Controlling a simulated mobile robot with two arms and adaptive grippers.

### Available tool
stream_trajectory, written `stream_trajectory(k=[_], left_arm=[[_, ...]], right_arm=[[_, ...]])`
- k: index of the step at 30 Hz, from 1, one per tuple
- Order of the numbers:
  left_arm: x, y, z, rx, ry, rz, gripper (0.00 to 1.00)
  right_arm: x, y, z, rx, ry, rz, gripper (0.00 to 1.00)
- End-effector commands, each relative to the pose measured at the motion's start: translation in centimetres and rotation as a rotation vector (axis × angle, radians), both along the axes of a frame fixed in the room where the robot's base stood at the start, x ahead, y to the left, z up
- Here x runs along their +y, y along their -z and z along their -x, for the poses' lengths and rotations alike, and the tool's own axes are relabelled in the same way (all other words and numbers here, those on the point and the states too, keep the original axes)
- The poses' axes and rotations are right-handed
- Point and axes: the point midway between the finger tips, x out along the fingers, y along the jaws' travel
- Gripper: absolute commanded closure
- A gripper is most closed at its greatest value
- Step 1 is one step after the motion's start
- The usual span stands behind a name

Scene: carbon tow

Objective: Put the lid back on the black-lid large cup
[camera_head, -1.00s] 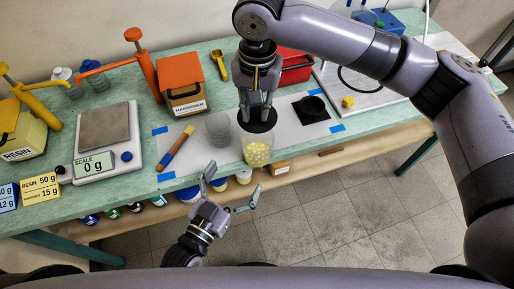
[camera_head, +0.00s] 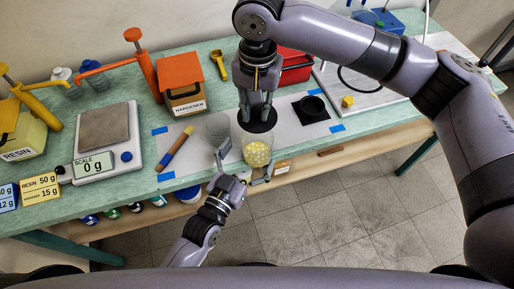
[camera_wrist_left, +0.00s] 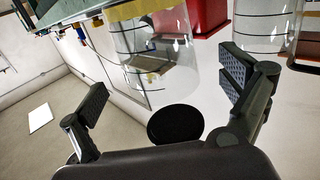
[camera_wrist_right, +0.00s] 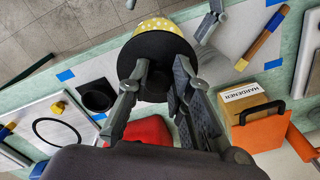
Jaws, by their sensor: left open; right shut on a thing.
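The large clear cup (camera_head: 257,150) with yellow dotted contents stands at the front edge of the mat. My right gripper (camera_head: 258,108) is shut on the black lid (camera_head: 260,126) and holds it at the cup's top. In the right wrist view the lid (camera_wrist_right: 156,50) covers part of the yellow contents (camera_wrist_right: 160,27); I cannot tell whether it touches the rim. My left gripper (camera_head: 241,167) is open just in front of the cup, with one finger to each side. The left wrist view shows its spread fingers (camera_wrist_left: 165,95), apart from clear cup walls.
A second clear cup (camera_head: 217,126) stands close left of the large cup. A brown and blue stick (camera_head: 176,149) lies on the mat. A black square with a round piece (camera_head: 311,108) is at right. The scale (camera_head: 106,150) and hardener box (camera_head: 185,92) stand further left.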

Motion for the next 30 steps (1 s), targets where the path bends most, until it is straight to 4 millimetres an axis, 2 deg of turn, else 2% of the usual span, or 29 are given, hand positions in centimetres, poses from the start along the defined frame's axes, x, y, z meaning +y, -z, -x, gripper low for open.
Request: stream_trajectory(k=[3,9,20,30], left_arm=[[-1.0,-0.1,-1.8,-0.002,0.0,0.001,0.04],[-1.8,0.0,-3.6,0.0,0.0,0.001,0.04],[-2.1,0.0,-3.9,0.001,0.001,0.0,0.04],[-2.0,0.0,-3.9,0.001,0.0,0.0,0.25]], right_arm=[[0.0,0.0,0.0,0.0,0.0,0.0,0.96],[0.0,0.0,0.0,0.0,0.0,0.0,0.96],[0.0,0.0,0.0,0.0,0.0,0.0,0.96],[0.0,0.0,0.0,0.0,0.0,0.0,0.96]])
